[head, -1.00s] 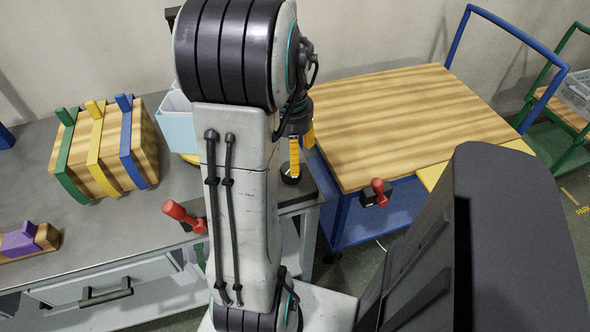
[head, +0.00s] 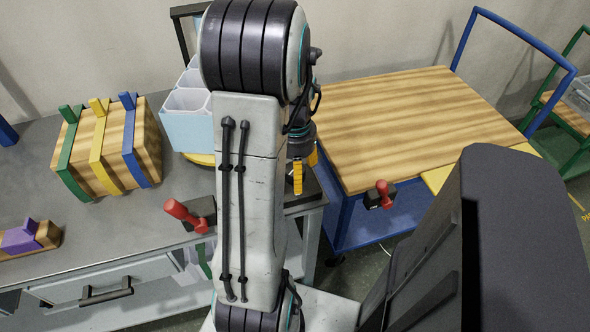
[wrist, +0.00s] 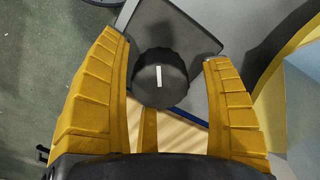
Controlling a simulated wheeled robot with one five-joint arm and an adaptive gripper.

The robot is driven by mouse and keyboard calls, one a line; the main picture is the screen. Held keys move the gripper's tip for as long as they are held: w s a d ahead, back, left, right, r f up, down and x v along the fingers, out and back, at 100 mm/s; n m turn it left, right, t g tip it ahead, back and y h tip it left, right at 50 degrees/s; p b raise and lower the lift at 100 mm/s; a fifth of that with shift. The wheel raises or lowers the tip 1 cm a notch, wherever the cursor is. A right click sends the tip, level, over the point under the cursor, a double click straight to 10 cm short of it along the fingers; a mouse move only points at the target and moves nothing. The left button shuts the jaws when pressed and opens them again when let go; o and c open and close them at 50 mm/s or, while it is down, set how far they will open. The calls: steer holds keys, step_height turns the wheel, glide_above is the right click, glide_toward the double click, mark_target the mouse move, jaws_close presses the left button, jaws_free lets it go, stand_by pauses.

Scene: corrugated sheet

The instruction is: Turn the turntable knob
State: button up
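The black round knob (wrist: 160,78) with a white line on its top sits on a dark square plate (wrist: 185,25) in the wrist view. My gripper (wrist: 164,55) is open, with one yellow finger on each side of the knob. The knob is close to the left finger, with a wider gap to the right finger. In the head view my gripper (head: 304,172) is at the worktable's right corner and mostly hides the knob. The yellow turntable (head: 200,158) shows left of my arm, with light-blue bins (head: 188,125) on it.
A grey worktable (head: 100,225) carries a strapped wooden crate (head: 110,150) and a red-handled clamp (head: 184,214). A blue cart with a wooden top (head: 400,120) stands close on the right, with another red-handled clamp (head: 381,193) at its near edge.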

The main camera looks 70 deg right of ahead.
steer(key=c, duration=1.1)
steer(key=shift+c, duration=0.2)
steer(key=shift+n, duration=0.3)
steer(key=o, duration=1.2)
steer(key=shift+r, duration=0.1)
step_height(320, 180, up, 12)
